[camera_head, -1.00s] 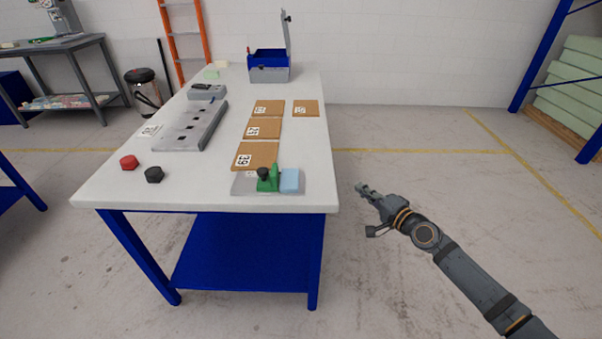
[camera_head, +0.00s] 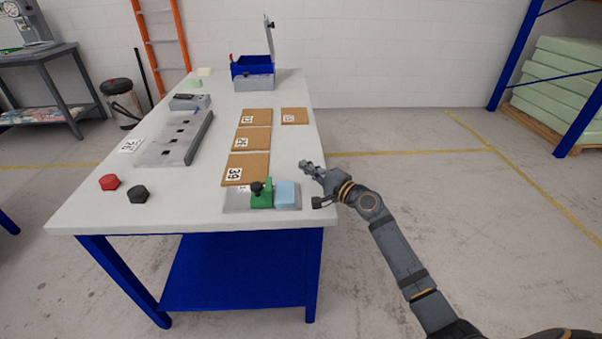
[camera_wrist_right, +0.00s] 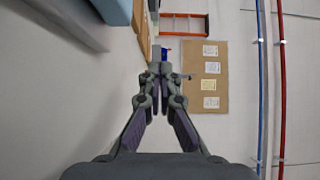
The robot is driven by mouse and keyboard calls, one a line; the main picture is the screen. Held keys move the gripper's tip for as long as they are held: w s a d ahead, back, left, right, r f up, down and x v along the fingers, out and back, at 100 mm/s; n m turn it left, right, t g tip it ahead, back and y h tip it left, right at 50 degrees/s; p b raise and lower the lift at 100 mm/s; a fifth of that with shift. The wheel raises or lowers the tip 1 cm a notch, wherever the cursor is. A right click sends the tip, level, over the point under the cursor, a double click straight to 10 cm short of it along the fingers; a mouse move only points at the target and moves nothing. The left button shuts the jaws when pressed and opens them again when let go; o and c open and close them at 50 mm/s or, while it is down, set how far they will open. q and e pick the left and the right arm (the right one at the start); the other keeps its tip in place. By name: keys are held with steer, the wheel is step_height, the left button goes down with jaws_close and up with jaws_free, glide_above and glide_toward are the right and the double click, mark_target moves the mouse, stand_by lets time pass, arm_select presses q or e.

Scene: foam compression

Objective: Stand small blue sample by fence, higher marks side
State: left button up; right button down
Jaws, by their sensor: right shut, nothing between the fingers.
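The small light-blue sample (camera_head: 286,195) stands on the right end of a grey plate (camera_head: 237,199) at the near right corner of the table, beside a green clamp-like piece (camera_head: 262,197) with a black knob. A blue block edge also shows at the top left of the right wrist view (camera_wrist_right: 112,10). My right gripper (camera_head: 309,167) is shut and empty, at the table's right edge, just right of and beyond the sample, apart from it. Its closed fingers show in the right wrist view (camera_wrist_right: 160,72). No marks on a fence can be read. My left gripper is out of view.
Brown numbered squares (camera_head: 246,169) lie behind the plate. A long grey slotted fixture (camera_head: 165,150) with a raised right edge lies left of them. Red (camera_head: 109,182) and black (camera_head: 138,194) knobs sit near left. An open blue box (camera_head: 252,68) stands at the back.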

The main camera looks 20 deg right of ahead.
mark_target(284, 190)
steer(key=s+a, duration=0.1)
steer(key=s+a+p, duration=0.1)
steer(key=shift+s+a+r+p, duration=0.1)
steer(key=shift+s+a+p, duration=0.1)
steer(key=shift+a+p, duration=0.1)
steer(key=shift+s+a, duration=0.15)
steer(key=shift+s, duration=0.05)
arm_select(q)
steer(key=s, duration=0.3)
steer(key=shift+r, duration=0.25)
arm_select(e)
steer(key=shift+w, duration=0.1)
steer(key=shift+f, duration=0.2)
steer(key=shift+s+a+r+p, duration=0.1)
steer(key=shift+s+a+p, duration=0.35)
steer(key=shift+s+a, duration=0.25)
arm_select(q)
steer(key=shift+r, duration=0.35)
arm_select(e)
steer(key=shift+w, duration=0.1)
